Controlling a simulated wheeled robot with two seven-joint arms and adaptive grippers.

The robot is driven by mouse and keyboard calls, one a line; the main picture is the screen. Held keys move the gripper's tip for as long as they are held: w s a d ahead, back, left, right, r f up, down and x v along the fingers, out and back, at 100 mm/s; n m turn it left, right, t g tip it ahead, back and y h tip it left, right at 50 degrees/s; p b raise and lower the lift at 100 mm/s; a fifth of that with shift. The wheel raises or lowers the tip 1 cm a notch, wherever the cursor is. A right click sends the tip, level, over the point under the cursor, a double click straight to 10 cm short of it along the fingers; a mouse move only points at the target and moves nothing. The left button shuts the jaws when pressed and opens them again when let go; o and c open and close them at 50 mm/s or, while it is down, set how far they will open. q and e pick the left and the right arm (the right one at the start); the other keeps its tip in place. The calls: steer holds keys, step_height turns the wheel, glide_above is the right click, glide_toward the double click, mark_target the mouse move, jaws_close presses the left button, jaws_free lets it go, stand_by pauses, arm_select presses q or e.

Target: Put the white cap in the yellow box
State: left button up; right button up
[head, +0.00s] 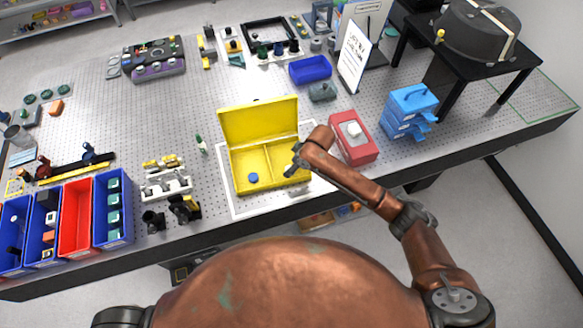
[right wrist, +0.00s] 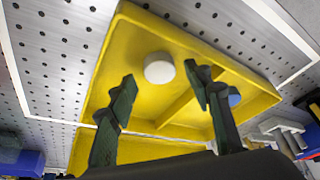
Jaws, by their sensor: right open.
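The yellow box (head: 238,168) stands on the bench with its lid raised at the back and a divider across its inside. In the right wrist view, the white cap (right wrist: 159,67) lies inside the box (right wrist: 112,62), in one compartment, apart from the fingers. My arm and gripper hide the cap in the head view. A blue cap (head: 253,178) lies in the other compartment; it also shows in the right wrist view (right wrist: 235,99). My right gripper (head: 297,160) is over the box's right compartment. In the wrist view the gripper (right wrist: 163,88) is open and empty. My left gripper is out of view.
A red box (head: 362,151) with a white object on top stands right of the yellow box. Blue stacked trays (head: 410,108) are farther right. Blue and red bins (head: 74,222) and small optical mounts stand to the left.

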steer(key=v, duration=1)
steer(key=shift+r, duration=0.3)
steer(key=shift+s+d+f, duration=0.1)
steer(key=shift+s, duration=0.05)
